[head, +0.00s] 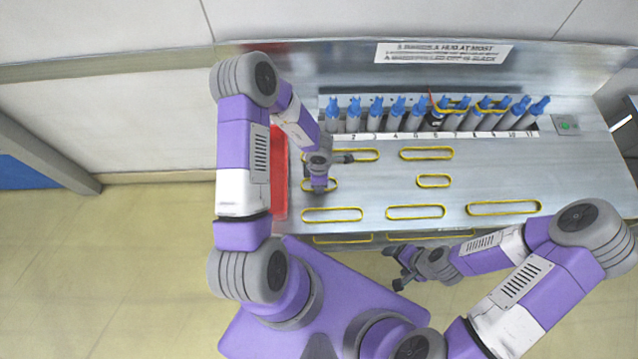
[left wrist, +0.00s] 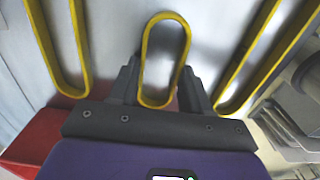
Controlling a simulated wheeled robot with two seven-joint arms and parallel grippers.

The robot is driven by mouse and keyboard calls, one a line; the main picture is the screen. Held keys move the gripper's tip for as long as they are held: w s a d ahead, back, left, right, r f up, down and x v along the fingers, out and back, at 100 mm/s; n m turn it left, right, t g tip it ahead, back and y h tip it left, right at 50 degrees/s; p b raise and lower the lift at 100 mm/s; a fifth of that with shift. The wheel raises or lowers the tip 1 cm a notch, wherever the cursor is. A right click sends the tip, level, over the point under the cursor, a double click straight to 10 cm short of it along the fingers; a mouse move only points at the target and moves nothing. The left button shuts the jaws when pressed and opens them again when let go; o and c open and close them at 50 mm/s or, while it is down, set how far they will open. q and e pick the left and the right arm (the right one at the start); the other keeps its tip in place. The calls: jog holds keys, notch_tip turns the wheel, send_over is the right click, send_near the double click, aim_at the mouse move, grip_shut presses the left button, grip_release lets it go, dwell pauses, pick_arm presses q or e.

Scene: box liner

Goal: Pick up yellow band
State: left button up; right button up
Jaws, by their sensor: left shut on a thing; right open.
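Several yellow bands lie on the metal table, among them a short band (head: 333,185) at the left that my left gripper (head: 318,188) reaches down to. In the left wrist view this short yellow band (left wrist: 163,17) is a narrow closed loop, and my left gripper (left wrist: 160,85) has one finger on each side of its near end, shut on it. How firmly the fingers touch it is hard to see. My right gripper (head: 393,268) is open and empty, in front of the table's front edge.
Other bands, such as a long band (head: 332,215) and another short band (head: 433,181), lie nearby. Numbered blue-topped grey pegs (head: 397,116) stand in a row at the back; yellow bands loop around some at the right. A red surface (head: 280,190) borders the table's left side.

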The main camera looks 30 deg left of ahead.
pick_arm(q)
jog(key=shift+r, duration=0.1)
jog(key=shift+c, duration=0.2)
notch_tip(320, 180, up, 10)
jog(key=p, duration=0.4)
dwell(0.4)
